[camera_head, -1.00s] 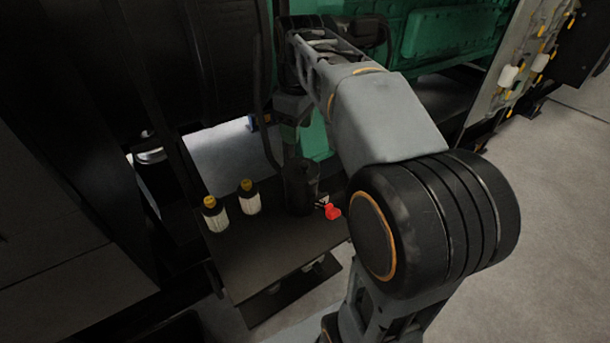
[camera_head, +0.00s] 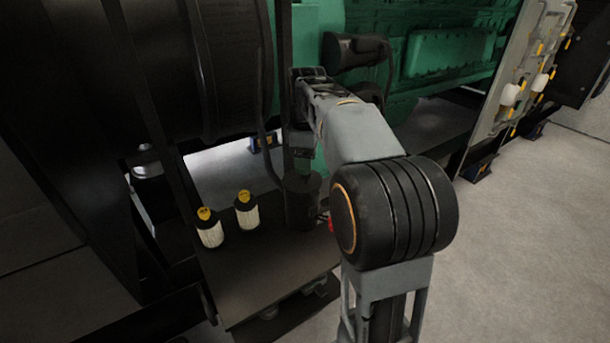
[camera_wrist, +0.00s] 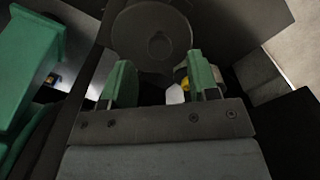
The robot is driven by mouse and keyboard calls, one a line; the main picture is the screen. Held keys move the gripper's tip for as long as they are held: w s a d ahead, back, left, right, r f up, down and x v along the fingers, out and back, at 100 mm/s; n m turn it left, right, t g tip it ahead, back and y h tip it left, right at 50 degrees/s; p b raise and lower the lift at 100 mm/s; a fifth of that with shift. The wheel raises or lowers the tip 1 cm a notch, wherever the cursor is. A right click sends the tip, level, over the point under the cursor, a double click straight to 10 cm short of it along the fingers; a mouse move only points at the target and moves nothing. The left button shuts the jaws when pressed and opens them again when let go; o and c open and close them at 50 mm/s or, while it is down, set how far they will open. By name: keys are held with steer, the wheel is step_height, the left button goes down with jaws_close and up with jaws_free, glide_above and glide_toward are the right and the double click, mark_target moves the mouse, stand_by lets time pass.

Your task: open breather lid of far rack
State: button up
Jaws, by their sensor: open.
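A dark round canister (camera_head: 302,208) stands on the shelf of the rack in the head view, with its round top showing. In the wrist view a dark round lid-like disc (camera_wrist: 150,38) with a small central boss lies beyond the fingertips. I cannot tell whether it is latched. My gripper (camera_wrist: 160,76) is open, with its two green fingers apart and nothing seen held between them. In the head view my arm's end hangs just above the canister. A red part (camera_head: 331,224) beside the canister is mostly hidden by my arm.
Two yellow-capped filters, one at left (camera_head: 209,229) and one nearer the canister (camera_head: 246,211), stand on the dark shelf (camera_head: 265,268). A green engine (camera_head: 450,55) lies behind. A panel (camera_head: 515,75) stands at right, with open floor (camera_head: 510,240) before it.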

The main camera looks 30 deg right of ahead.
steer(key=shift+f, duration=1.7)
jaws_close()
